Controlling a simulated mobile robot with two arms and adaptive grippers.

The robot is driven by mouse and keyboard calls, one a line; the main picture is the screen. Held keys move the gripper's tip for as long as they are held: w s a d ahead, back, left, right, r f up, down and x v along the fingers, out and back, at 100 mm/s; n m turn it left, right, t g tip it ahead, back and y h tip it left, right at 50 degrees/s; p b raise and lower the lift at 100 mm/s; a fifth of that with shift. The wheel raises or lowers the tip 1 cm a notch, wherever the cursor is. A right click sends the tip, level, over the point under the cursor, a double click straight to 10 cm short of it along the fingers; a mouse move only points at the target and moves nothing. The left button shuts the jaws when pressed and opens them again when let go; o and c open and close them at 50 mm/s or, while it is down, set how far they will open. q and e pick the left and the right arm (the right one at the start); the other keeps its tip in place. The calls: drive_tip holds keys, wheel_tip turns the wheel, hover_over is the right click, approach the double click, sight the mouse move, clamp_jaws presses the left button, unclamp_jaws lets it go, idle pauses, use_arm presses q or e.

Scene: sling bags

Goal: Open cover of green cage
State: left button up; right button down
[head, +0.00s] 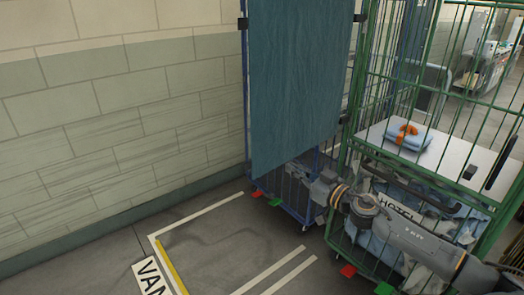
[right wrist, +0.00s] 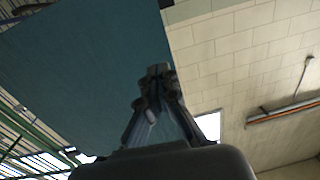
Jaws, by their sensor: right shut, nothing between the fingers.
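The green cage (head: 353,110) stands at the right, a tall wire frame with a white board (head: 467,157) inside it. A blue-teal cover (head: 298,85) hangs flat on the blue cage (head: 247,120) to its left; it also fills the upper left of the right wrist view (right wrist: 90,70). I cannot make out a separate cover on the green cage. My right gripper (head: 318,187) is low, by the lower right corner of the blue-teal cover. In the right wrist view my right gripper (right wrist: 158,72) is shut and empty near the cover's edge. My left gripper is out of view.
A folded blue cloth (head: 407,137) with an orange item (head: 408,130) lies on the white board. A HOTEL bag (head: 398,207) sits low in the green cage, partly behind my right arm. A brick wall (head: 120,110) bounds the left. The marked floor (head: 215,250) in front is clear.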

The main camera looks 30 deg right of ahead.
sight(254, 147)
drive_tip(key=w, duration=0.4)
drive_tip(key=w+a+p, duration=0.1)
drive_tip(key=w, duration=0.3)
drive_tip(key=w+a+p, duration=0.1)
drive_tip(key=w, duration=0.3)
drive_tip(key=shift+w+a, duration=0.1)
drive_tip(key=shift+w, duration=0.25)
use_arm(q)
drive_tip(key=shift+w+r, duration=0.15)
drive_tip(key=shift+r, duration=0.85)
use_arm(e)
drive_tip(key=shift+w+a+f, duration=0.1)
drive_tip(key=shift+w, duration=0.5)
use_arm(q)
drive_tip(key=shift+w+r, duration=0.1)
use_arm(e)
drive_tip(key=shift+w, duration=0.1)
